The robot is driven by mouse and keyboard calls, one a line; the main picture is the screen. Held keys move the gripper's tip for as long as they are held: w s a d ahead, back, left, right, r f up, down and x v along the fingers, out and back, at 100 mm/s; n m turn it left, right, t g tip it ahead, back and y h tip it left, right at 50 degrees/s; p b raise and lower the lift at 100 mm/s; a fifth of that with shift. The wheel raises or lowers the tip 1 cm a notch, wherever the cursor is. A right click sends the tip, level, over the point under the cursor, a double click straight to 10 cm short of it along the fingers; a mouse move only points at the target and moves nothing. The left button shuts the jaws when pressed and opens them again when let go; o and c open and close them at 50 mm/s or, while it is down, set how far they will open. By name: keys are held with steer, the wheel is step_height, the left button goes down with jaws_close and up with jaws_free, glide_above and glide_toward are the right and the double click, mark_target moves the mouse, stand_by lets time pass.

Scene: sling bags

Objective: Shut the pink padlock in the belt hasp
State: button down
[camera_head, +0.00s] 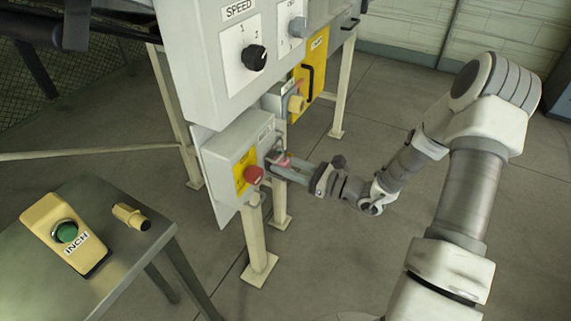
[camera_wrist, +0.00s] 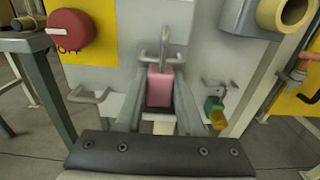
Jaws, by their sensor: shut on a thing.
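The pink padlock (camera_wrist: 160,88) is upright between the two fingers of my gripper (camera_wrist: 158,104) in the wrist view. Its grey shackle (camera_wrist: 165,46) stands up above the body, against the front of the pale switch box. I cannot tell whether the shackle passes through the hasp or is latched. In the head view the pink padlock (camera_head: 284,160) is a small patch at the tip of my gripper (camera_head: 285,167), at the right side of the box (camera_head: 228,158). My gripper is shut on the padlock. The hasp itself is not clearly distinguishable.
A red knob (camera_head: 254,175) on a yellow plate sits left of the padlock. A green and brass padlock (camera_wrist: 214,108) hangs to the right in the wrist view. The control panel (camera_head: 215,60) overhangs the box. A table (camera_head: 125,265) with an INCH button box (camera_head: 67,234) stands left.

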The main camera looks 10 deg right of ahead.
jaws_free()
stand_by(0.6)
steer(key=p+v, duration=0.1)
steer(key=v, duration=0.6)
stand_by(0.7)
stand_by(0.4)
